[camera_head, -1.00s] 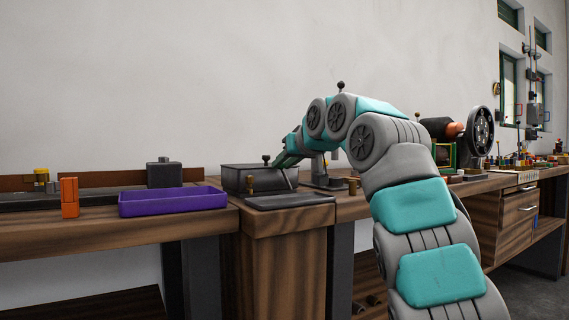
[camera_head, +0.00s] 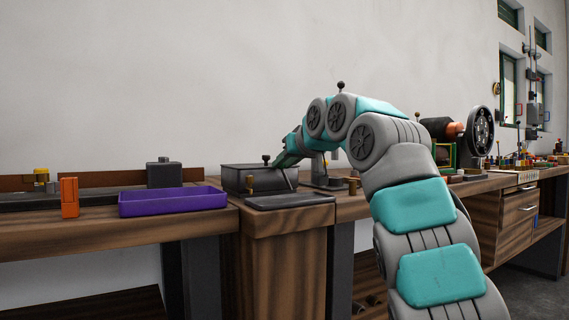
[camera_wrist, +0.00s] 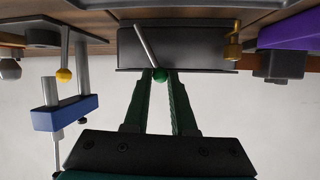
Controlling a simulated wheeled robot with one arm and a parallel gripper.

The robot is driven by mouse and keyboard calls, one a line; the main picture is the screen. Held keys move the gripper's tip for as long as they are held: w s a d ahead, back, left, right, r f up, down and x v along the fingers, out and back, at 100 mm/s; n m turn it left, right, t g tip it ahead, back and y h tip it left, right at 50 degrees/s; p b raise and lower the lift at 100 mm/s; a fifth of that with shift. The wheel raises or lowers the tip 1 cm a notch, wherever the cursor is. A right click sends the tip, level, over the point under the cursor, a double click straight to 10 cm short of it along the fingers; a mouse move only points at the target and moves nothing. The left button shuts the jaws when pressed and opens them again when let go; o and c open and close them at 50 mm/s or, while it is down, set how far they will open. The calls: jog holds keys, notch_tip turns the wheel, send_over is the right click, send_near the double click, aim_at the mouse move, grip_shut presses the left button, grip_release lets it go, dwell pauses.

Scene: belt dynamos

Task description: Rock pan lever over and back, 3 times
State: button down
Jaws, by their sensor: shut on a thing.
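A thin grey lever with a green ball knob (camera_wrist: 160,75) stands tilted against the front of a dark grey box-like pan (camera_wrist: 200,48) in the wrist view. My gripper (camera_wrist: 160,78) is shut with its two dark green fingers on either side of the knob. In the head view the dark pan (camera_head: 240,180) sits on the wooden bench, and my gripper (camera_head: 282,163) reaches its right side. The held knob is hidden or too small to make out there.
A brass fitting (camera_wrist: 232,45) is on the pan's face. A yellow-knobbed lever (camera_wrist: 64,74) and a blue block on posts (camera_wrist: 66,113) stand left in the wrist view.

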aim_at(297, 167)
dwell(0.4)
jog(key=shift+w+d+r+m+g+y+p, duration=0.3)
jog(key=shift+w+d+m+g+y+p, duration=0.15)
jog(key=shift+m+p, duration=0.5)
jog(key=w+d+m+y+p, duration=0.1)
jog(key=d+m+p, duration=0.1)
jog(key=p, duration=0.1)
jog(key=shift+w+r+g+y, duration=0.1)
jog(key=shift+w+g+y, duration=0.05)
jog(key=shift+g+y, duration=0.15)
jog(key=shift+w+d+f+m+g+y+p, duration=0.25)
jog(key=shift+w+d+m+y+p, duration=0.15)
jog(key=shift+d+m+p, duration=0.55)
jog(key=shift+w+d+f+m+y+p, duration=0.35)
jog(key=shift+w+f+m+y+p, duration=0.25)
jog(key=shift+p, duration=0.4)
jog(key=shift+s+r, duration=0.15)
jog(key=c, duration=0.7)
grip_release()
jog(key=shift+c, duration=0.2)
jog(key=shift+r, duration=0.1)
